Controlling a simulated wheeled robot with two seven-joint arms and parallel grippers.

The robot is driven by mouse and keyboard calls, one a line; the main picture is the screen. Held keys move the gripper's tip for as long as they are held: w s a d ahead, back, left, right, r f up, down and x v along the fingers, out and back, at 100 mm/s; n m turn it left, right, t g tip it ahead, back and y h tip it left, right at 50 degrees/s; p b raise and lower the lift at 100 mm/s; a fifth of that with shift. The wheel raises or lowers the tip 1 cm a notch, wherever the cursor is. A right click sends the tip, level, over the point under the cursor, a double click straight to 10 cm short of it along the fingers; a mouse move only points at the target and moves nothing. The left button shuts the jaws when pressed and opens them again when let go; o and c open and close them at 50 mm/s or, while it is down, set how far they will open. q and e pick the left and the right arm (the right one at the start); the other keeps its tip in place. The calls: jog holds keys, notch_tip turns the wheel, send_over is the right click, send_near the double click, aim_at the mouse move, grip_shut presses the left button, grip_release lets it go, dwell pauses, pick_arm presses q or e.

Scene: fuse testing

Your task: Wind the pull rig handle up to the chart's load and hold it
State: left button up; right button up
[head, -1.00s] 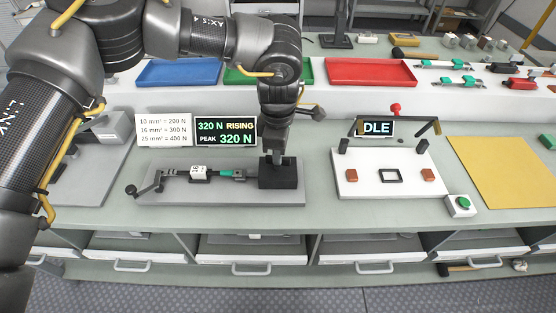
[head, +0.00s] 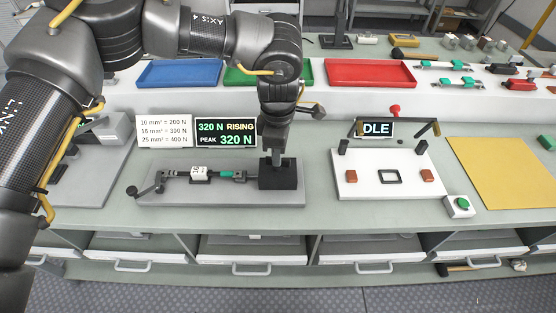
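The pull rig (head: 220,195) is a grey plate with a black block (head: 278,181) at its right end and a dark crank-like arm (head: 145,189) at its left. A white labelled piece (head: 199,174) and a green piece (head: 226,174) lie in line between them. My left gripper (head: 277,160) points down at the top of the black block; its fingertips are too small and dark to tell open from shut. The display (head: 226,132) reads 320 N RISING, PEAK 320 N. The chart (head: 164,132) lists 10 mm² = 200 N, 16 mm² = 300 N, 25 mm² = 400 N. My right gripper is out of view.
A white board (head: 388,190) with brown blocks and an IDLE display (head: 376,129) stands to the right, with a green button box (head: 459,206) beside it. A yellow mat (head: 505,170) lies farther right. Blue (head: 180,72), green and red (head: 370,72) trays line the raised shelf behind.

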pick_arm(q)
jog(key=shift+r+p, duration=1.7)
jog(key=shift+r, duration=1)
jog(key=shift+f, duration=0.1)
